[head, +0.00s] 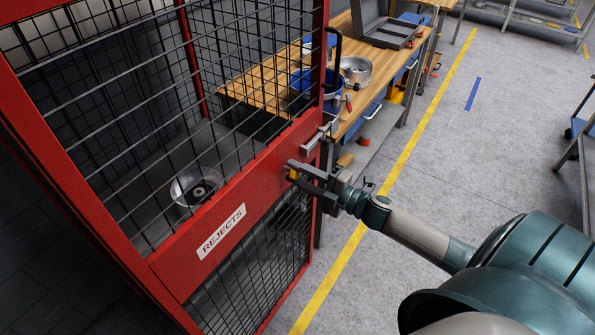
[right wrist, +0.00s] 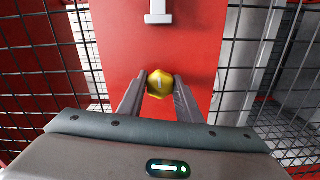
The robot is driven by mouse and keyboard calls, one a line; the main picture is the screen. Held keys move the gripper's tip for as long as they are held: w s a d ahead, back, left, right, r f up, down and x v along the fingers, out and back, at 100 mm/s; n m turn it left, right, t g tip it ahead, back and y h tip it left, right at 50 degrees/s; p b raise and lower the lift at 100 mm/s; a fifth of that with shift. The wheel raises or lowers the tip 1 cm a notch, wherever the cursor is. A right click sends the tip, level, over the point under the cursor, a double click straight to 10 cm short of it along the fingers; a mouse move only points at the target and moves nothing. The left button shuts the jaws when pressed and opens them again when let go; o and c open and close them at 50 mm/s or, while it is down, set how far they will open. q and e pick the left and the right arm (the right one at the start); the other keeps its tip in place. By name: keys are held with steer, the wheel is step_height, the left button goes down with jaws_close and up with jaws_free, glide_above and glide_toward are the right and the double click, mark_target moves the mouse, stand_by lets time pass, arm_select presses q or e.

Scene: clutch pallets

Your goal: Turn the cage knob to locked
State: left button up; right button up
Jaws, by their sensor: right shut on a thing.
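The red mesh cage (head: 176,238) with a "REJECTS" sign fills the left half of the head view. Its yellow knob (head: 293,174) sits on the red door frame near the right edge, and it shows clearly in the right wrist view (right wrist: 160,83) with a short pale mark on its face. My right gripper (head: 294,174) is at the knob, its two fingers (right wrist: 160,88) closed on either side of it. The mark on the knob looks about upright in the wrist view. A grey latch or handle (head: 318,138) is above the knob. My left gripper is out of view.
A wooden workbench (head: 270,82) behind the cage holds a blue container (head: 305,84), a metal round part (head: 355,70) and an open grey case (head: 384,32). A round metal part (head: 193,187) lies inside the cage.

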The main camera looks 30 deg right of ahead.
steer(key=shift+m, duration=0.4)
steer(key=o, duration=1)
steer(key=shift+o, duration=0.2)
steer(key=shift+s+d, duration=0.1)
steer(key=shift+s+d+f, duration=0.15)
steer(key=shift+s+d, duration=0.05)
steer(key=shift+s, duration=0.3)
steer(key=b+v, duration=0.5)
steer(key=v, duration=1.1)
steer(key=shift+b, duration=0.4)
